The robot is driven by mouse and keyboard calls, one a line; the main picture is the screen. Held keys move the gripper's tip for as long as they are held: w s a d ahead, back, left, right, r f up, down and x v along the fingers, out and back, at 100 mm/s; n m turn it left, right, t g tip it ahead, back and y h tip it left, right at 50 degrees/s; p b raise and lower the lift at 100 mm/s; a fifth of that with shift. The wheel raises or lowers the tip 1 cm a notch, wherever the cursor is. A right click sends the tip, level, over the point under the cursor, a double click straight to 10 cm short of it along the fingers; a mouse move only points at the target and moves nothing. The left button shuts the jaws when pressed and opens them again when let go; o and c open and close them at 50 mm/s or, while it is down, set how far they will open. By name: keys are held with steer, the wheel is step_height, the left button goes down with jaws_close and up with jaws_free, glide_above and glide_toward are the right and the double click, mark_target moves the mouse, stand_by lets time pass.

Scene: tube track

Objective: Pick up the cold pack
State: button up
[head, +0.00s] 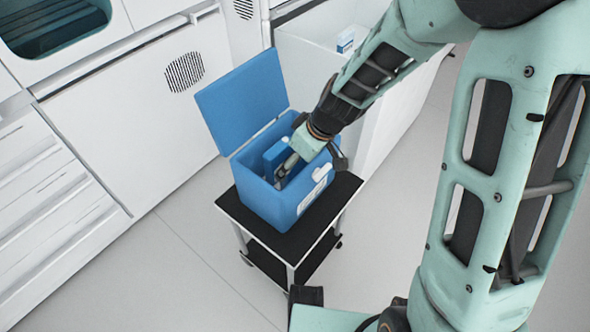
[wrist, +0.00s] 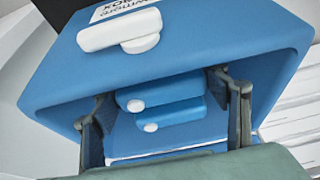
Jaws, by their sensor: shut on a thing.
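My gripper (head: 286,168) reaches down into the open blue cool box (head: 268,206) and is shut on a blue cold pack (head: 272,156). In the wrist view, its two fingers (wrist: 163,106) stand to either side of the blue cold pack (wrist: 180,128), which has a white cap. A second similar blue shape with a white cap (wrist: 160,92) shows just behind it. The lower part of the held pack is hidden. The box wall with its white latch (wrist: 120,32) shows behind the fingers.
The box stands on a small black-topped trolley (head: 327,205). Its blue lid (head: 243,100) is tipped open at the back left. White cabinets (head: 120,120) line the left, and a white bin-like unit (head: 305,68) stands behind.

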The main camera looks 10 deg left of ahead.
step_height(320, 180, up, 10)
steer(key=p, duration=0.3)
stand_by(0.5)
